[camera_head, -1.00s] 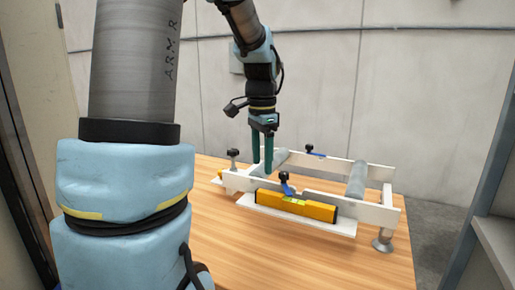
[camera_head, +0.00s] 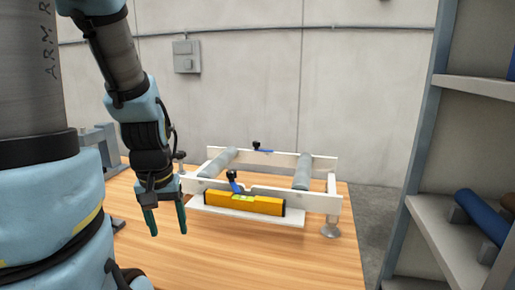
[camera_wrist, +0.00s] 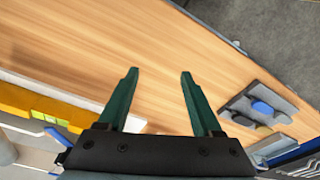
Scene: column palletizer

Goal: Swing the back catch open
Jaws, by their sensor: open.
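The back catch (camera_head: 262,150) is a small blue lever with a black knob on the far rail of the white roller frame (camera_head: 318,203). Its lever lies roughly along the rail. A like front catch (camera_head: 235,184), blue with a black knob, sits on the near rail with its lever tilted. My gripper (camera_head: 168,233) points down, open and empty, to the left of the frame and well apart from the back catch. In the wrist view its green fingers (camera_wrist: 159,72) are spread over bare wood. The back catch is not discernible there.
A yellow spirit level (camera_head: 245,203) lies along the frame's near side. Grey rollers (camera_head: 302,171) span the rails. A grey fixture (camera_head: 100,140) stands at the table's left. A shelf unit (camera_head: 480,88) is at right. The table (camera_head: 270,262) is clear in front.

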